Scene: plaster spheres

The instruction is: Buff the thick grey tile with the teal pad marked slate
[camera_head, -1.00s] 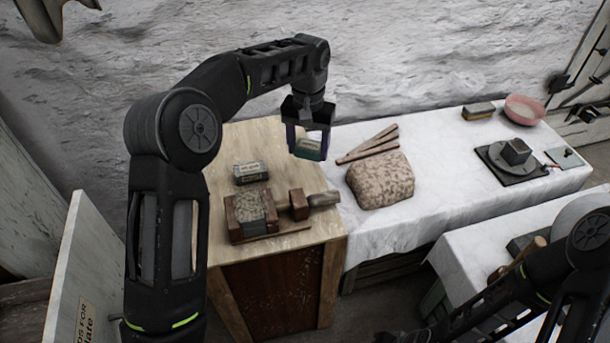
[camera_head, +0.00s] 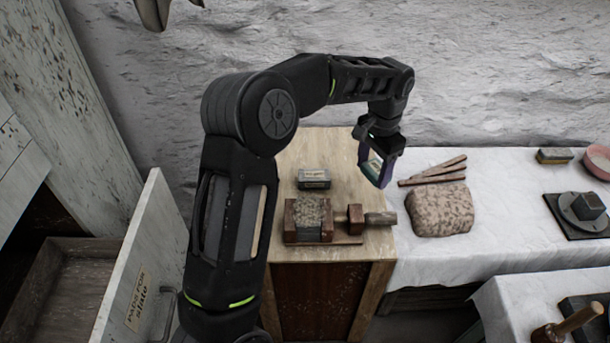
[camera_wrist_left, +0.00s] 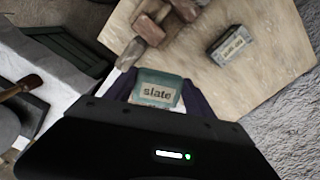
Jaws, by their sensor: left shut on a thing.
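My left gripper (camera_head: 377,168) is shut on the teal pad (camera_head: 374,168), holding it in the air above the right back part of the wooden bench. In the left wrist view the pad (camera_wrist_left: 157,92) sits between the fingers, and its label reads "slate". The thick grey tile (camera_head: 312,213) is speckled and sits between the wooden jaws of a clamp (camera_head: 347,222) on the bench. The pad is apart from the tile, behind and to the right of it. My right gripper is not in view.
A second labelled pad (camera_head: 314,179) lies on the bench behind the tile. A speckled stone lump (camera_head: 440,210) and wooden sticks (camera_head: 435,171) lie on the white-covered table to the right.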

